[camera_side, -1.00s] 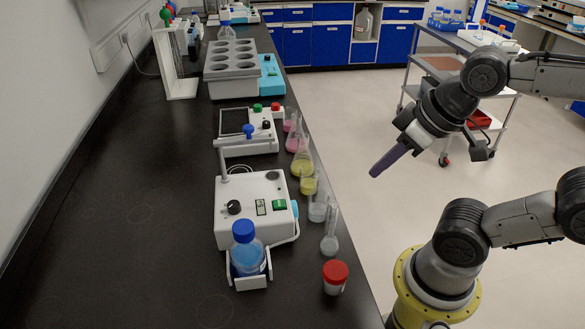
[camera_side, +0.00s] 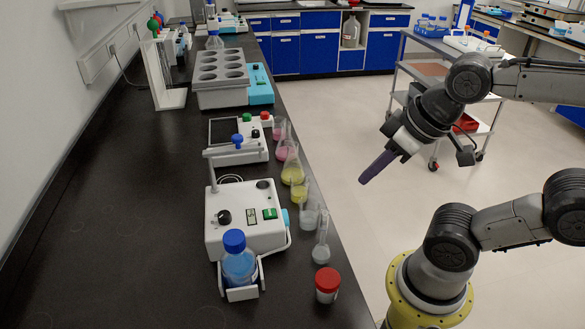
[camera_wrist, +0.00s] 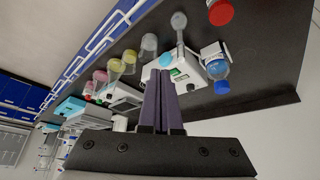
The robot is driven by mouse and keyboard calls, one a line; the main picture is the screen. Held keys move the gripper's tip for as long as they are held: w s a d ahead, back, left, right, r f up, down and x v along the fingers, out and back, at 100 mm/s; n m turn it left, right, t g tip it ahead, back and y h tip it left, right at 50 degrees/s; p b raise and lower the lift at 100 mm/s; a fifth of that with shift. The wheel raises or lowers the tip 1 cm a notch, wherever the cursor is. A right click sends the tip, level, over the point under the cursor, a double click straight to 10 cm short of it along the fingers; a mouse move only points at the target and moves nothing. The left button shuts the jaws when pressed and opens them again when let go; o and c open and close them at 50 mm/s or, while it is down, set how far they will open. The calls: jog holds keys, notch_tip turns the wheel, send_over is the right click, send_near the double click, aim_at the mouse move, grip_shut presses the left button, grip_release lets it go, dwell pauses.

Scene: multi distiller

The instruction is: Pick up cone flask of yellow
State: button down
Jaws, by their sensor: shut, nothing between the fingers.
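The yellow cone flask (camera_side: 293,173) stands upright on the right edge of the black bench, between a pink flask (camera_side: 288,149) and a shorter yellow beaker (camera_side: 300,192). In the wrist view the yellow cone flask (camera_wrist: 116,66) shows left of my fingertips, beside the yellow beaker (camera_wrist: 129,58). My gripper (camera_side: 364,180) is shut and empty. It hangs over the floor side of the bench, to the right of the flask and apart from it, with its dark purple fingers pointing down-left. In the wrist view the fingers (camera_wrist: 161,78) lie together.
A clear beaker (camera_side: 309,217), a clear long-necked flask (camera_side: 321,250) and a red-capped jar (camera_side: 327,284) continue the row toward the front. A white device (camera_side: 245,225) and a blue-capped bottle (camera_side: 239,262) stand left of it. The bench's left part is clear.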

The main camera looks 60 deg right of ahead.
jog(key=shift+c, duration=2.2)
grip_release()
jog(key=w+d+r+m+h, duration=0.1)
jog(key=w+d+r+m, duration=0.2)
jog(key=w+r+m, duration=0.35)
jog(key=m+g+h, duration=0.2)
send_over(292, 153)
jog(key=s+a, duration=0.2)
notch_tip(292, 153, down, 7)
jog(key=shift+m, duration=0.25)
jog(key=shift+s+f+x, duration=0.1)
jog(key=shift+s+x, duration=0.15)
jog(key=shift+x, duration=2.5)
jog(key=shift+s+f+x, duration=0.1)
jog(key=shift+s+x, duration=0.15)
jog(key=shift+x, duration=2.45)
jog(key=shift+s+f+x, duration=0.1)
jog(key=shift+s+x, duration=0.15)
jog(key=shift+x, duration=2.5)
